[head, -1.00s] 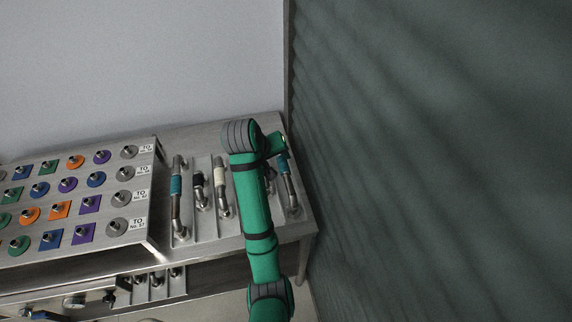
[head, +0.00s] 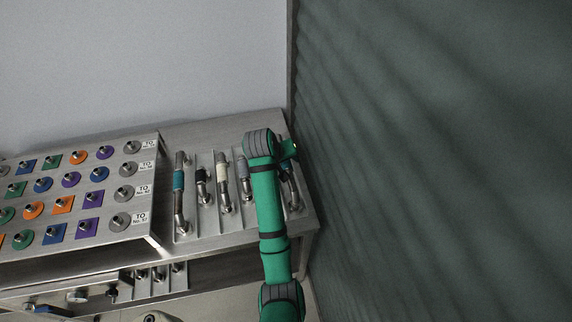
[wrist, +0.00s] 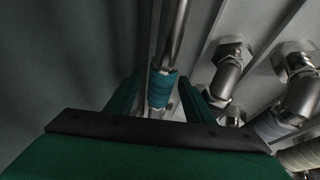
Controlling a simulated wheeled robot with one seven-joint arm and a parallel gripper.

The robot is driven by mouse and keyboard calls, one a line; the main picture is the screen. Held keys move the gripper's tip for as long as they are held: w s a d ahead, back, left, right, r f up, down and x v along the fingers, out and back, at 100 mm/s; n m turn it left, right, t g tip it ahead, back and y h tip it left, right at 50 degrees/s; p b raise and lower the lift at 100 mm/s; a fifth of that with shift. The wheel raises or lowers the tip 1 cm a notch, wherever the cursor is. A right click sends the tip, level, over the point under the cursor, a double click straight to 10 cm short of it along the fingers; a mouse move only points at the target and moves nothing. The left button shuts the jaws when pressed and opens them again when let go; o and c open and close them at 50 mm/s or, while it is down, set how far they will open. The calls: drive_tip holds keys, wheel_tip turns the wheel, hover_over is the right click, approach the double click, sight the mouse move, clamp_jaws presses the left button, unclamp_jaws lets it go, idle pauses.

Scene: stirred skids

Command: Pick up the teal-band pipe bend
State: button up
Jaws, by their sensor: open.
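A metal pipe bend with a teal band (wrist: 162,88) runs between my gripper's fingers in the wrist view. In the head view the rightmost pipe bend (head: 294,194) is partly hidden by my arm, and its band is not clear. My gripper (wrist: 160,84) is open, with one green finger on each side of the teal band; I cannot tell whether they touch it. In the head view another pipe bend with a teal band (head: 178,181) lies at the left end of the row.
Pipe bends with a black band (head: 201,176), a cream band (head: 222,185) and a grey band (head: 242,168) lie between. A sloped panel (head: 150,229) with coloured, knobbed plates stands left. A dark green wall (head: 430,150) rises close on the right.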

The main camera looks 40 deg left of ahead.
drive_tip(key=shift+f, duration=0.15)
drive_tip(key=shift+w, duration=0.1)
clamp_jaws()
